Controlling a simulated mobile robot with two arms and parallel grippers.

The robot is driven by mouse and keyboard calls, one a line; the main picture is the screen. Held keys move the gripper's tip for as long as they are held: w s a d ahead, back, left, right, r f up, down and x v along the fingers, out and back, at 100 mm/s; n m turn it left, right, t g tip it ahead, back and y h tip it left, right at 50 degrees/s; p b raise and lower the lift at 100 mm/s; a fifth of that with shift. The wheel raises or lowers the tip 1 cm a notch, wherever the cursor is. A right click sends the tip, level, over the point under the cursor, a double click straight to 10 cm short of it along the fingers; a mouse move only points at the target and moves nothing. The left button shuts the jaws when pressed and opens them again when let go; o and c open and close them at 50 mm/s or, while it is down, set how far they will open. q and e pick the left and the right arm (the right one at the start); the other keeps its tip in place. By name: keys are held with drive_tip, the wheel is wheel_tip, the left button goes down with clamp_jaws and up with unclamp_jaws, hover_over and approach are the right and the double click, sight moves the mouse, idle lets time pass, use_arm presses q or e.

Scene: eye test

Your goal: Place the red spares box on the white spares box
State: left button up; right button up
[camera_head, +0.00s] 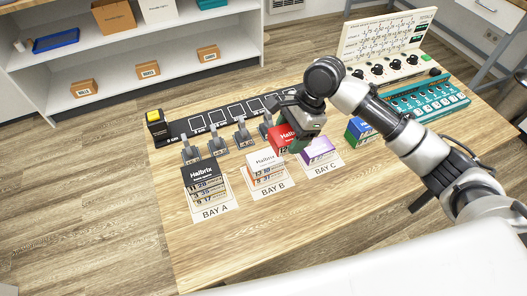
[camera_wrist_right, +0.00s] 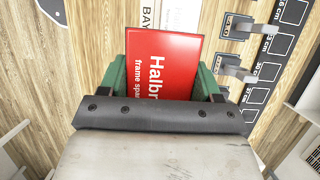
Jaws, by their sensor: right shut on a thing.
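The red spares box (camera_head: 281,137) is in my right gripper (camera_head: 297,142), which is shut on it and holds it above the table's bay area, behind and right of the white box in the head view. In the right wrist view the red box (camera_wrist_right: 163,64) lies between the green fingers of the gripper (camera_wrist_right: 162,82). The white spares box (camera_head: 264,162) tops the stack at BAY B, apart from the red box. Part of the red box is hidden by the gripper in the head view. My left gripper is not in view.
A black box (camera_head: 203,174) tops the BAY A stack and a purple box (camera_head: 319,149) stands at BAY C, close to the gripper. A blue-green box (camera_head: 358,130) stands further right. Grey clamps (camera_head: 242,136) line the back. The wooden table (camera_head: 250,240) is clear in front.

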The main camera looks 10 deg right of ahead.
hover_over(261, 160)
drive_tip(key=d, duration=0.2)
wheel_tip(261, 160, down, 3)
drive_tip(key=shift+w+a+r, duration=0.1)
drive_tip(key=shift+a, duration=0.05)
drive_tip(key=shift+w+a+f, duration=0.1)
drive_tip(key=shift+a+f, duration=0.25)
drive_tip(key=shift+f, duration=0.05)
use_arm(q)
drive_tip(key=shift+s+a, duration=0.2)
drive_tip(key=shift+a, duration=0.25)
use_arm(e)
drive_tip(key=shift+f, duration=1.95)
drive_tip(key=shift+f, duration=0.1)
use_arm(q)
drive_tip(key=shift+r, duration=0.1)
use_arm(e)
drive_tip(key=o, duration=1)
drive_tip(key=shift+c, duration=0.2)
drive_tip(key=shift+d, duration=0.1)
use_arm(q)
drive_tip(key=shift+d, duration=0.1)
use_arm(e)
drive_tip(key=v, duration=1.2)
